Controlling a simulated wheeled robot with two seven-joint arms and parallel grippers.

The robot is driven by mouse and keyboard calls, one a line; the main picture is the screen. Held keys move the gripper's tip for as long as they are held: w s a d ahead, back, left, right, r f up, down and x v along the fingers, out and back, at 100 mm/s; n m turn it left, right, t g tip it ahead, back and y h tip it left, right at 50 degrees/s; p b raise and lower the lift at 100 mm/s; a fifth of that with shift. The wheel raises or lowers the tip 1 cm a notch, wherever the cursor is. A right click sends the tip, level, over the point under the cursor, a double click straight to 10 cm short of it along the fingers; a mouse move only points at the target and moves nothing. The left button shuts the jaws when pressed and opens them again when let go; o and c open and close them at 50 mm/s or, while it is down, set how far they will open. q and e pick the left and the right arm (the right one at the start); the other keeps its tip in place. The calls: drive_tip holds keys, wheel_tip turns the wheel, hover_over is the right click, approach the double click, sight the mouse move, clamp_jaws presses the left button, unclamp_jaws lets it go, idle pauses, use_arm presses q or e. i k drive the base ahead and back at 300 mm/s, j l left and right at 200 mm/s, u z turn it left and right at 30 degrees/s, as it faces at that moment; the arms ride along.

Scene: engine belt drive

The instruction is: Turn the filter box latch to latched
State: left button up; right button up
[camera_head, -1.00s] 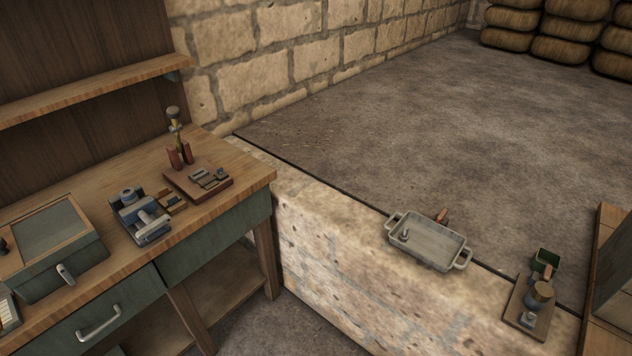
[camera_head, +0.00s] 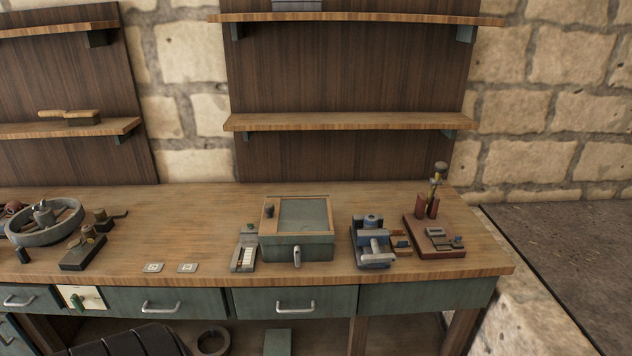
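A dark knob (camera_head: 269,210) stands at the lid's left side. Neither of my grippers is in view.
The workbench (camera_head: 210,225) has free room left of the box. A small keyed block (camera_head: 244,254) stands close at the box's left. A blue vise-like device (camera_head: 372,245) and a red-brown board (camera_head: 434,240) stand to the right. A round tray (camera_head: 45,232) is far left.

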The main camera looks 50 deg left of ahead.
sight(298, 254)
drive_tip(key=u, duration=1.6)
